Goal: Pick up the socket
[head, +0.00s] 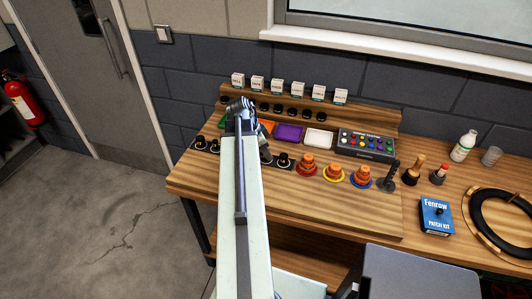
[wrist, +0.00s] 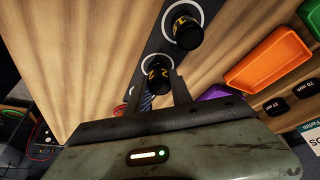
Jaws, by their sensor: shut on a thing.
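In the wrist view a black socket (wrist: 157,74) with a yellow-marked band sits between the two fingers of my gripper (wrist: 157,92), which is shut on it. The socket is over the dark strip on the bench; I cannot tell whether it touches the strip. A second, similar socket (wrist: 187,34) stands on the strip just beyond, inside a white ring. In the head view my arm hides the fingers and the held socket. Other sockets show on the strip to the left (head: 200,142) and right (head: 283,160) of my arm.
An orange bin (wrist: 268,60), a purple bin (head: 288,133) and a white bin (head: 319,139) are near the shelf. Ring stacks (head: 307,165), a button box (head: 366,144) and a blue patch kit (head: 436,216) stand to the right. The front of the bench (head: 310,210) is clear.

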